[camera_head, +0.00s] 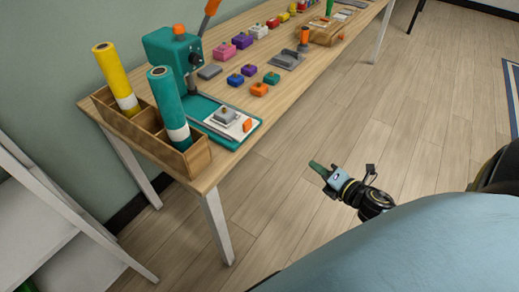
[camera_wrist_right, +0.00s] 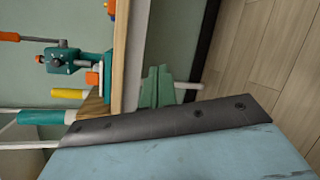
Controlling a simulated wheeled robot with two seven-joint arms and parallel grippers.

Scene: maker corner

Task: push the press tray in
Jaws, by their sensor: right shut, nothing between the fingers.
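The teal press (camera_head: 172,55) with an orange lever stands at the near end of the wooden table. Its white press tray (camera_head: 233,131) lies at the front of the teal base, with a grey block (camera_head: 225,116) and a small orange piece on it. My right gripper (camera_head: 318,167) is shut and empty, with green fingers. It is off the table's front side, to the right of the tray and well apart from it. In the right wrist view the shut fingers (camera_wrist_right: 158,88) show, with the press (camera_wrist_right: 64,60) sideways beyond them. My left gripper is not in view.
A wooden holder (camera_head: 187,163) with a yellow roll (camera_head: 116,78) and a teal roll (camera_head: 168,105) stands left of the tray at the table end. Several coloured blocks and a grey fixture (camera_head: 287,61) lie farther along the table (camera_head: 284,96). The floor in front is clear.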

